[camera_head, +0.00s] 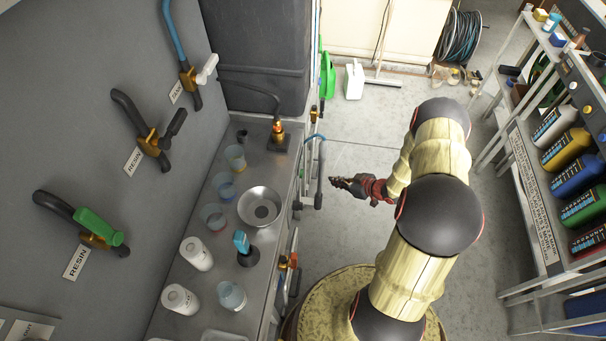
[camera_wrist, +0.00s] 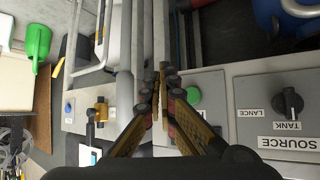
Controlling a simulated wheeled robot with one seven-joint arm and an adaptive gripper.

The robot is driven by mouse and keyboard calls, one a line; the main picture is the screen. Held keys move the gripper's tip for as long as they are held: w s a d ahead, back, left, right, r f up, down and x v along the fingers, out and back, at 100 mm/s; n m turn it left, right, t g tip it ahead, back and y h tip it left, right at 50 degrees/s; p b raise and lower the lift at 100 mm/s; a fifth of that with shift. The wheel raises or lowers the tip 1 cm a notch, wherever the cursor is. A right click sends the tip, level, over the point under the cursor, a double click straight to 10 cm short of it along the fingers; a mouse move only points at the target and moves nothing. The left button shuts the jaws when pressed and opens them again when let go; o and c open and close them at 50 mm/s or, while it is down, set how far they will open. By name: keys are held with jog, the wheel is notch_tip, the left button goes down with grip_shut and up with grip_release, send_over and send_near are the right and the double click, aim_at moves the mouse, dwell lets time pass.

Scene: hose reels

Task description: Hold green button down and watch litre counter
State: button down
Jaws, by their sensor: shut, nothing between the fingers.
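The green button (camera_wrist: 193,96) is a round cap on a grey panel in the wrist view, just right of my fingers. My gripper (camera_wrist: 160,78) is shut and empty, its fingertips together and apart from the button in the picture. How far the tips stand from the panel is hard to tell. In the head view my gripper (camera_head: 345,184) hangs over the floor, right of the steel bench's edge. The button is not visible in the head view. I cannot make out a litre counter in either view.
A black selector knob (camera_wrist: 287,103) labelled TANK, LANCE and SOURCE sits right of the button. Grey pipes (camera_wrist: 138,50) run close by my fingers. The steel bench (camera_head: 228,285) holds several cups and a bowl.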

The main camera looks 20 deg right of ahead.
dwell(0.3)
jog(key=w+a+b, duration=0.1)
jog(key=w+a, duration=0.4)
jog(key=a, duration=0.2)
dwell(0.3)
jog(key=shift+a, duration=0.2)
dwell(1.2)
jog(key=shift+w+a, duration=0.2)
jog(key=shift+a, duration=0.05)
jog(key=shift+w+a, duration=0.35)
jog(key=shift+a, duration=0.15)
dwell(2.1)
jog(key=shift+s+d, duration=0.1)
jog(key=shift+d, duration=0.05)
jog(key=shift+s+d, duration=0.5)
jog(key=shift+d, duration=0.15)
dwell(0.3)
jog(key=shift+s+d+p, duration=0.3)
jog(key=shift+s+d, duration=0.4)
jog(key=shift+d, duration=0.35)
jog(key=shift+s+d+p, duration=0.3)
jog(key=shift+s+d, duration=0.4)
jog(key=shift+d, duration=0.35)
